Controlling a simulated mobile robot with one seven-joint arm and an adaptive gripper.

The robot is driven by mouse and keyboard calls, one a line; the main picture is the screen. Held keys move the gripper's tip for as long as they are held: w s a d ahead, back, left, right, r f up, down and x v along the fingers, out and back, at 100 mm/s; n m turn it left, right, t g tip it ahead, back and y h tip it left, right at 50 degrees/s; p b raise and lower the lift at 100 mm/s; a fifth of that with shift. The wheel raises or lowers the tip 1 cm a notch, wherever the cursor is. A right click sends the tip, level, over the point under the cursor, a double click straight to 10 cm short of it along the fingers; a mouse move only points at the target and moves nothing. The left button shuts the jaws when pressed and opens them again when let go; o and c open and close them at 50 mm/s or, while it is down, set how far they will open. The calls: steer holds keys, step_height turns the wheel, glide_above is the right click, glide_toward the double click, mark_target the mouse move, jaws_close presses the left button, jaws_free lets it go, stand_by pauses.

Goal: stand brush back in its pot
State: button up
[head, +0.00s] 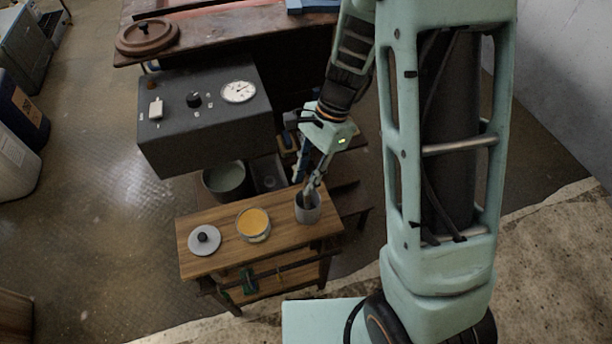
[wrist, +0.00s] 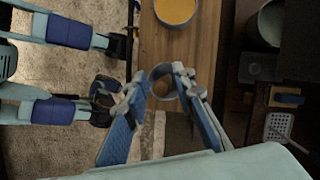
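The pot (head: 307,213) is a small grey cup standing upright at the right end of a wooden bench top. It also shows in the wrist view (wrist: 160,65) as a grey ring. My gripper (head: 311,188) is right above the pot's mouth, with its fingertips at or just inside the rim; contact cannot be told. I cannot make out the brush for certain; the fingers partly hide the pot's inside.
An open tin of yellow-orange paint (head: 253,224) and a round grey lid (head: 204,239) stand left of the pot. A dark box with a dial (head: 205,115) overhangs behind the bench. A grey bucket (head: 226,182) stands behind; a green thing (head: 248,281) is below the bench top.

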steer(key=shift+o, duration=0.7)
steer(key=shift+w+r, duration=0.1)
steer(key=shift+r, duration=0.15)
steer(key=v, duration=1.1)
steer(key=shift+d+r, duration=0.2)
